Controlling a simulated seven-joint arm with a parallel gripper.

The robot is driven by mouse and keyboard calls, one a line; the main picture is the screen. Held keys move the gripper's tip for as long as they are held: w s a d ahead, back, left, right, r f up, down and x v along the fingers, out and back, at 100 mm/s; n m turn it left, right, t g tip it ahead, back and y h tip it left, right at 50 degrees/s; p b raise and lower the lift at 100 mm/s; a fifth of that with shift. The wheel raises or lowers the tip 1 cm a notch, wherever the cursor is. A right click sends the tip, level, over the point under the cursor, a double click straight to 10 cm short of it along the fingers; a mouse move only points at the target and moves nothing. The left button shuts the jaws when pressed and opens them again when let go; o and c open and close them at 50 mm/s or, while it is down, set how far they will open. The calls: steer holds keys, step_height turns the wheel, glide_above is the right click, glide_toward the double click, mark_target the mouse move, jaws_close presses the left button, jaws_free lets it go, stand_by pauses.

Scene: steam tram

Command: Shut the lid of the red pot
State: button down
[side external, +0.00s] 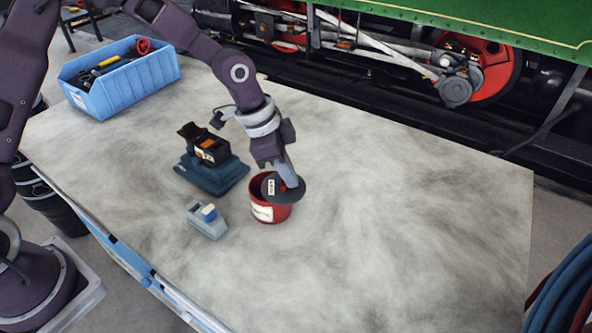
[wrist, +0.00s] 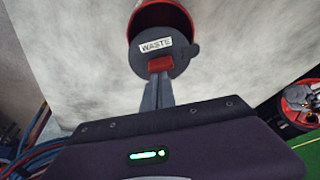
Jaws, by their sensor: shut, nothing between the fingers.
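The red pot (side external: 266,213) stands on the table with a white label on its side. Its round dark grey lid (side external: 294,195) sits off to the right over the mouth, so the pot is partly open. In the wrist view the lid (wrist: 178,66) carries a "WASTE" label, and the dark inside of the red pot (wrist: 163,7) shows beyond it. My gripper (side external: 290,180) is shut and empty, its fingertips at the lid. In the wrist view my gripper (wrist: 160,76) meets a small red block at the lid's near edge; I cannot tell whether they touch.
A dark blue-grey case (side external: 212,175) with a black and orange item on it stands left of the pot. A small grey-blue device (side external: 206,220) lies nearer. A blue tool bin (side external: 125,88) is at the back left. The table's right side is clear.

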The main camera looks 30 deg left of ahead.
mark_target(279, 190)
steer(key=m, duration=0.1)
steer(key=s+a+m+g, duration=0.1)
steer(key=m, duration=0.1)
steer(key=a+m, duration=0.1)
steer(key=m, duration=0.1)
steer(key=shift+s+a+g+h, duration=0.15)
steer(key=shift+s+g+h, duration=0.15)
steer(key=shift+g, duration=0.1)
steer(key=shift+a, duration=0.35)
steer(key=d, duration=0.4)
steer(key=shift+d, duration=0.3)
steer(key=a+v, duration=0.1)
steer(key=v, duration=1)
steer(key=s+a+r+n+t+y, duration=0.1)
steer(key=s+a+r+n, duration=0.2)
steer(key=s+n, duration=0.2)
steer(key=s+a+r+n+t+y, duration=0.1)
steer(key=s+n, duration=0.4)
steer(key=s, duration=0.7)
steer(key=s+a+r+n+t+y, duration=0.1)
steer(key=s+a+r+n+t, duration=0.2)
steer(key=s, duration=0.5)
steer(key=a+r+n, duration=0.1)
steer(key=a+n, duration=0.1)
steer(key=n, duration=0.1)
steer(key=shift+s+a+r+y, duration=0.3)
steer(key=shift+s+r+y, duration=0.05)
steer(key=shift+r+y, duration=0.05)
